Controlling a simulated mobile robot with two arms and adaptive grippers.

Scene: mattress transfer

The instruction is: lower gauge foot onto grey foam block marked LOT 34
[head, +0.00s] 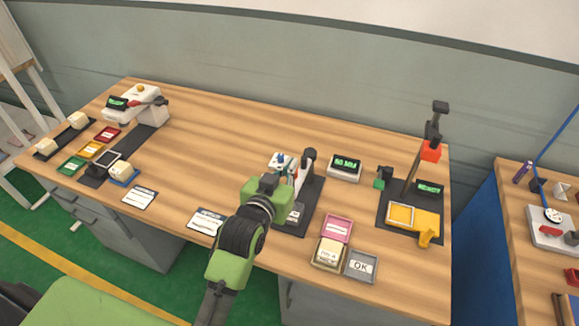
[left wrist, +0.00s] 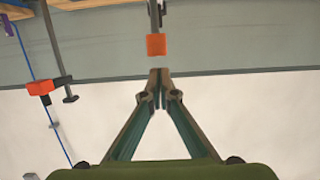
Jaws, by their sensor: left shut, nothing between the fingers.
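My left gripper (head: 289,174) is in front of the middle gauge station, and its fingers look shut and empty. In the left wrist view the fingertips (left wrist: 160,76) meet, just short of an orange-red piece (left wrist: 156,45) on a thin rod; they look apart from it. The station's dark column (head: 306,168) stands on a dark mat (head: 314,207). A small grey block with a pale label (head: 296,212) sits low at the station, partly hidden by my gripper; its lettering is unreadable. The gauge foot is hidden or too small to tell. My right gripper is out of view.
A green-lit display (head: 345,168) stands right of the station. Another stand with an orange-red piece (head: 430,151) is at right. The bench middle-left is mostly clear.

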